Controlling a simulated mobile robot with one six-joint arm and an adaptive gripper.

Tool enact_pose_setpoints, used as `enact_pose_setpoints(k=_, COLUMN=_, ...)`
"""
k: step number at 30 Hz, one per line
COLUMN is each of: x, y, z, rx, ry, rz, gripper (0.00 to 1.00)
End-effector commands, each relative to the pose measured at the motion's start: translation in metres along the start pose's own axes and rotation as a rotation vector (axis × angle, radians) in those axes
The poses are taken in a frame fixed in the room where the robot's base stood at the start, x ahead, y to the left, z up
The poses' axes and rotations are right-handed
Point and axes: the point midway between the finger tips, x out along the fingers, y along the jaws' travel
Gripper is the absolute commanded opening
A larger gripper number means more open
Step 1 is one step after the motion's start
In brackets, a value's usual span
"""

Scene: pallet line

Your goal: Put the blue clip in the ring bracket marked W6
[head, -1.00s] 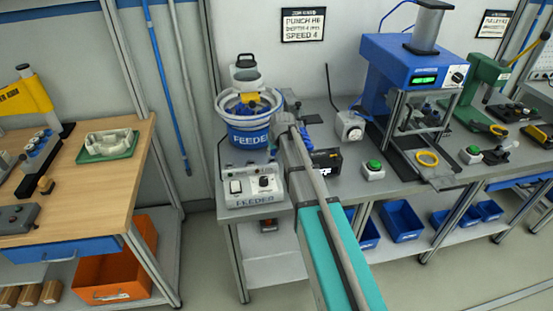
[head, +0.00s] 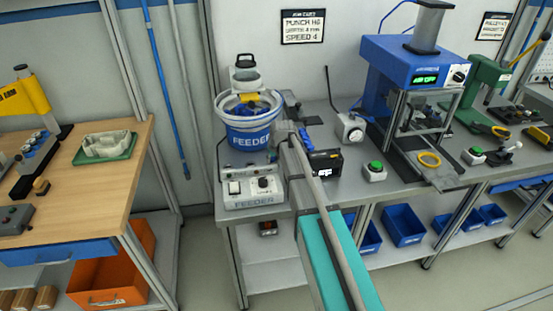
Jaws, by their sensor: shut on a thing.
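My arm reaches up from the bottom centre to the front of the bench, beside the feeder. No W6 mark is legible, and I cannot pick out the ring bracket.
The feeder (head: 250,135) stands left of my arm. A wooden bench (head: 112,178) is at the left. Blue bins (head: 403,225) sit on the lower shelf.

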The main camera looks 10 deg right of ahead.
Motion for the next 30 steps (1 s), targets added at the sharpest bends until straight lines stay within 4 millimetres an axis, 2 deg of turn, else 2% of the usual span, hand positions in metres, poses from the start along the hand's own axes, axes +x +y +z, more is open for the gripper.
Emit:
enact_pose_setpoints(k=4, x=0.0047, y=-0.0005, z=0.0039, rx=0.0, ry=-0.007, rz=-0.001, gripper=0.14)
enact_pose_setpoints(k=5, x=0.004, y=-0.0005, z=0.0038, rx=0.0, ry=-0.008, rz=-0.001, gripper=0.4)
enact_pose_setpoints(k=10, x=0.0038, y=-0.0006, z=0.0047, rx=-0.001, ry=-0.011, rz=-0.001, gripper=0.71)
enact_pose_setpoints(k=23, x=0.0028, y=-0.0003, z=0.0029, rx=0.0, ry=-0.006, rz=-0.001, gripper=0.71)
enact_pose_setpoints(k=30, x=-0.0041, y=-0.0002, z=-0.0003, rx=0.0, ry=-0.005, rz=-0.001, gripper=0.71)
